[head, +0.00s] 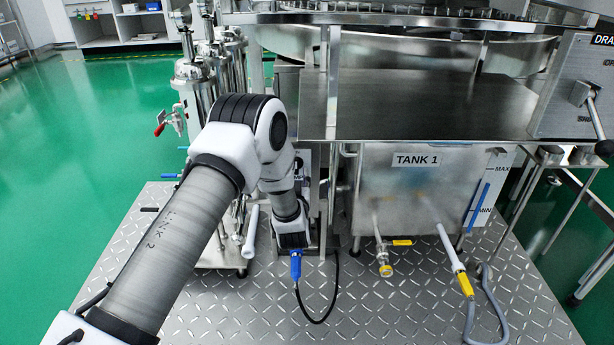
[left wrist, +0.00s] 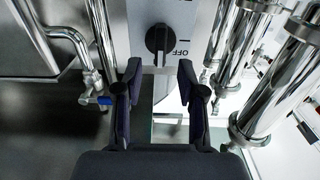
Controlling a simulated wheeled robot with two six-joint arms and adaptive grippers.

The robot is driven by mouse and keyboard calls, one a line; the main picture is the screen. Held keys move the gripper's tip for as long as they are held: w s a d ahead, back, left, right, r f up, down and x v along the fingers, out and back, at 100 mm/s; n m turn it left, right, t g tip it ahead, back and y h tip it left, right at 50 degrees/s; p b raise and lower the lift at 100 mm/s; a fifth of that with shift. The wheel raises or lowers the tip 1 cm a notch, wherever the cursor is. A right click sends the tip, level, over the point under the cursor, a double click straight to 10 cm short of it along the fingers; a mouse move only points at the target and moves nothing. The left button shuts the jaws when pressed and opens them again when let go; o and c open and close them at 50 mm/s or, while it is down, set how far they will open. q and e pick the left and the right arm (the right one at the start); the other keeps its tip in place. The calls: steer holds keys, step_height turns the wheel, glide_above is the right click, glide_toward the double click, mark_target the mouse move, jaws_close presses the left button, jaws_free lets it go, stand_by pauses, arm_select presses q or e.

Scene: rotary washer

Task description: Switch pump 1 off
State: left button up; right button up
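A black rotary knob (left wrist: 158,40) sits on a pale grey switch panel (left wrist: 178,13) in the left wrist view. An OFF label (left wrist: 182,50) is printed beside it, below and right of the knob. The knob's grip bar stands roughly upright in that view. My left gripper (left wrist: 160,95) is open and empty; its dark fingers are apart, one either side of the knob's line, short of it and not touching. In the head view my left arm reaches down beside the tank, and its wrist hides the knob and most of the gripper. My right gripper is not in view.
The tank labelled TANK 1 (head: 415,185) stands to the right, with yellow-handled valves. Shiny filter housings (head: 195,85) stand left of my arm; steel pipes (left wrist: 230,45) flank the panel closely.

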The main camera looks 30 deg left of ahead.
arm_select(q)
steer(key=b+x, duration=0.1)
steer(key=x, duration=0.4)
steer(key=shift+f+b, duration=0.15)
steer(key=shift+b, duration=0.15)
jaws_close()
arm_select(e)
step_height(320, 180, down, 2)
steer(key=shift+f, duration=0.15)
arm_select(q)
steer(key=shift+s, duration=0.1)
steer(key=n, duration=1.7)
steer(key=shift+s+a+f+n+p, duration=0.1)
steer(key=shift+a+f+n+p, duration=0.05)
steer(key=shift+f+n+p, duration=0.2)
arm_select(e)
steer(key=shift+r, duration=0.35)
arm_select(q)
steer(key=shift+n, duration=0.25)
